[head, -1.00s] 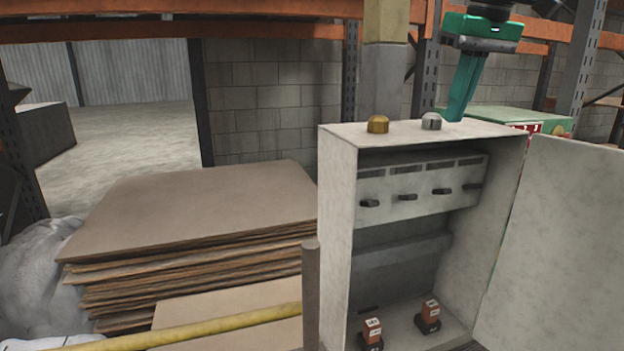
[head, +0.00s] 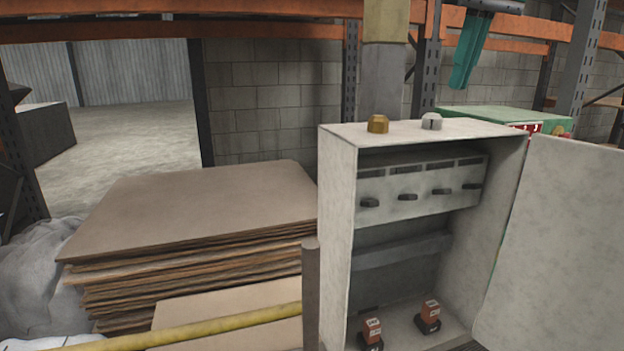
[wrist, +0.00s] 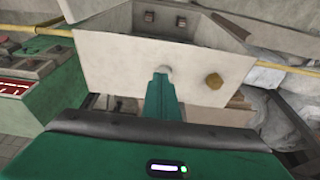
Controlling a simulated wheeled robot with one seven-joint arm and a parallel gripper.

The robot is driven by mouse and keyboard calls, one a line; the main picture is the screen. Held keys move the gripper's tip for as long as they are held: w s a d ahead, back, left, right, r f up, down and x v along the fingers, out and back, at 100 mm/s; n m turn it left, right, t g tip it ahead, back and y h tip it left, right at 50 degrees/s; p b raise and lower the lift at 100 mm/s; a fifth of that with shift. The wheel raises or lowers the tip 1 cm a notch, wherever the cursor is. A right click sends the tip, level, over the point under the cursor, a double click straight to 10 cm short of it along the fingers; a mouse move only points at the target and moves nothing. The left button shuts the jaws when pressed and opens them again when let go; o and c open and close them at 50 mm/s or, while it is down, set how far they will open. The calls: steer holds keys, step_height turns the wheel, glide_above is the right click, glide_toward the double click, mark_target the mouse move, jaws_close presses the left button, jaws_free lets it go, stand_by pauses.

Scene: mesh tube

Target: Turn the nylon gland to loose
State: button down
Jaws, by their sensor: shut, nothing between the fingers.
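The nylon gland (head: 431,121) is a pale grey-white cap with a dark vertical mark, on top of the open grey cabinet (head: 337,200). A brass gland (head: 378,124) stands to its left. My gripper (head: 460,86) is teal, its fingers closed together and pointing down, above and to the right of the nylon gland and apart from it. In the wrist view my gripper (wrist: 162,74) hides part of the nylon gland (wrist: 166,70); the brass gland (wrist: 214,81) shows clear to the right.
The cabinet door (head: 555,240) stands open at the right. Inside are a row of dark switches and two orange-and-black blocks (head: 428,315). A stack of brown boards (head: 190,210) lies to the left. A green case (head: 490,117) is behind the cabinet.

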steer(key=shift+a, duration=0.2)
steer(key=shift+a+r, duration=0.25)
steer(key=shift+a, duration=0.35)
steer(key=shift+a+r, duration=0.2)
steer(key=shift+a, duration=0.35)
steer(key=shift+f, duration=0.1)
